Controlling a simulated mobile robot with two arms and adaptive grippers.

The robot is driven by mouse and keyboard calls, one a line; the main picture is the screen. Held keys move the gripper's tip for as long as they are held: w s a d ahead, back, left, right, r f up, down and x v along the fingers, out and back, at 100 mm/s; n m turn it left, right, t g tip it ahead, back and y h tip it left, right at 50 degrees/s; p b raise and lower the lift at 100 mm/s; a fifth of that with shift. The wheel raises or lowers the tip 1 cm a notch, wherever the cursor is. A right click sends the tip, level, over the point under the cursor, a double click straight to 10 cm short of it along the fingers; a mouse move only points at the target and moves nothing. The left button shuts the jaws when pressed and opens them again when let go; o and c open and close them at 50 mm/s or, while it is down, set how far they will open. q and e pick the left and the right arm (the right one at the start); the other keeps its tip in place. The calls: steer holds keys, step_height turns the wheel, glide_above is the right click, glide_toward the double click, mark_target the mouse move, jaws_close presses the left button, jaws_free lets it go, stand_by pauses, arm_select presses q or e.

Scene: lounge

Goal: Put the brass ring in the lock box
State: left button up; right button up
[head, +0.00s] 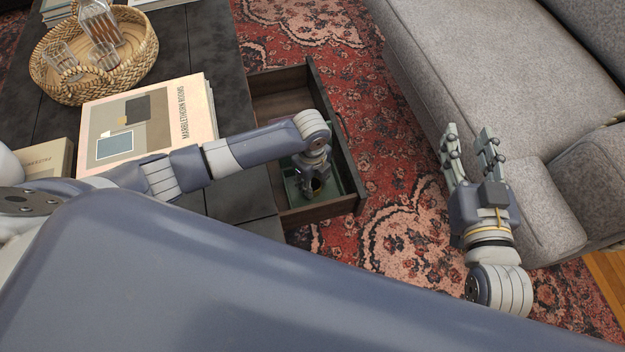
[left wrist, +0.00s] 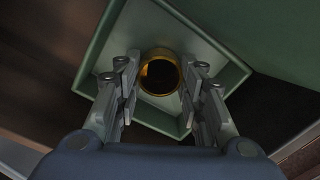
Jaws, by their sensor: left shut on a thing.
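The lock box (head: 291,187) is a green box in the open drawer, partly hidden under my left arm. In the left wrist view its open tray (left wrist: 110,42) has a pale inside and a green rim. My left gripper (head: 317,182) points down over the box. In the left wrist view the left gripper (left wrist: 160,80) is shut on the brass ring (left wrist: 160,53), which shows against the inside of the box. I cannot tell whether the ring touches the bottom.
The wooden drawer (head: 284,80) is pulled out of the dark coffee table (head: 205,40). On the table stand a large book (head: 150,120) and a wicker tray (head: 140,62) with a glass decanter (head: 101,28). A grey sofa (head: 480,60) is at the right. The patterned rug (head: 395,150) between is clear.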

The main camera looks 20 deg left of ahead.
arm_select(q)
steer(key=shift+f, duration=0.1)
steer(key=o, duration=1.1)
arm_select(e)
steer(key=shift+r, duration=0.1)
arm_select(q)
steer(key=shift+r, duration=0.3)
step_height(320, 180, up, 12)
steer(key=p, duration=0.4)
steer(key=shift+s+f+p, duration=0.15)
steer(key=shift+p, duration=0.15)
arm_select(e)
steer(key=s+d+f+g+h, duration=0.1)
steer(key=s+d+f+g, duration=0.2)
steer(key=s+f+g, duration=0.3)
steer(key=s+d+f+g+h, duration=0.2)
steer(key=s+f+g, duration=0.4)
steer(key=s+f, duration=0.3)
steer(key=shift+s+d+f+m, duration=0.2)
steer(key=shift+s+d+m, duration=0.15)
steer(key=shift+d, duration=0.25)
